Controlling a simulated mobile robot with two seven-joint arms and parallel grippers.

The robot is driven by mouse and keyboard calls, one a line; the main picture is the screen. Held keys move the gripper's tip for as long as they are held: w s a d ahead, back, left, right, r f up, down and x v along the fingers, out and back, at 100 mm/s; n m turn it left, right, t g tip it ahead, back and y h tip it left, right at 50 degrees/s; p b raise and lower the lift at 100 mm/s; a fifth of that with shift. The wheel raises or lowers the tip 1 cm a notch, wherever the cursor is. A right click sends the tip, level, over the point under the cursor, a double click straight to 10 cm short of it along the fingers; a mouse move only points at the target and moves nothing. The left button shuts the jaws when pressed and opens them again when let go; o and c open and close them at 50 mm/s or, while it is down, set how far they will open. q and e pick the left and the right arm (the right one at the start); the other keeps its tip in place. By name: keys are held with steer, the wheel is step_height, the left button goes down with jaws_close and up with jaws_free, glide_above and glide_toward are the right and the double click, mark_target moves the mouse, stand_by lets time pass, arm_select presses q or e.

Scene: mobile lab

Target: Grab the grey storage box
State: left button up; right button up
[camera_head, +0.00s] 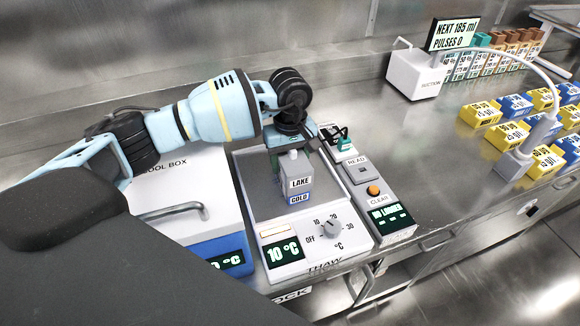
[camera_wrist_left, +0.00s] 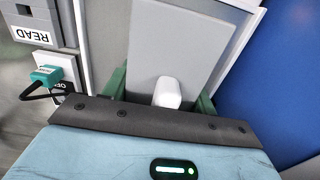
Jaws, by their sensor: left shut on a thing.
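The grey storage box (camera_head: 299,188), labelled "LAKE" and "COLD", is upright at the tray of the thaw unit (camera_head: 252,197). My left gripper (camera_head: 291,150) reaches over it from behind and is shut on its upper part. In the left wrist view, the box's pale cap (camera_wrist_left: 167,93) shows between the green fingers of my left gripper (camera_wrist_left: 162,95). I cannot tell whether the box's base touches the tray. My right gripper is not in view.
The cool box (camera_head: 170,180) stands left of the thaw unit. A reader with buttons (camera_head: 373,190) stands close on its right. Several yellow and blue boxes (camera_head: 507,135) and a suction unit (camera_head: 416,74) are farther right. The steel bench between is clear.

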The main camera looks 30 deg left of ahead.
arm_select(q)
steer(key=shift+r, duration=0.15)
steer(key=shift+r, duration=0.5)
step_height(320, 180, up, 2)
steer(key=shift+w+r+b, duration=0.1)
steer(key=shift+b, duration=0.2)
steer(key=w+d+r+b, duration=0.1)
steer(key=w+d+b, duration=0.1)
steer(key=d, duration=0.5)
steer(key=w+d+b, duration=0.2)
steer(key=w+d, duration=0.2)
steer(key=d, duration=0.3)
steer(key=shift+d+r, duration=0.35)
steer(key=shift+d, duration=0.05)
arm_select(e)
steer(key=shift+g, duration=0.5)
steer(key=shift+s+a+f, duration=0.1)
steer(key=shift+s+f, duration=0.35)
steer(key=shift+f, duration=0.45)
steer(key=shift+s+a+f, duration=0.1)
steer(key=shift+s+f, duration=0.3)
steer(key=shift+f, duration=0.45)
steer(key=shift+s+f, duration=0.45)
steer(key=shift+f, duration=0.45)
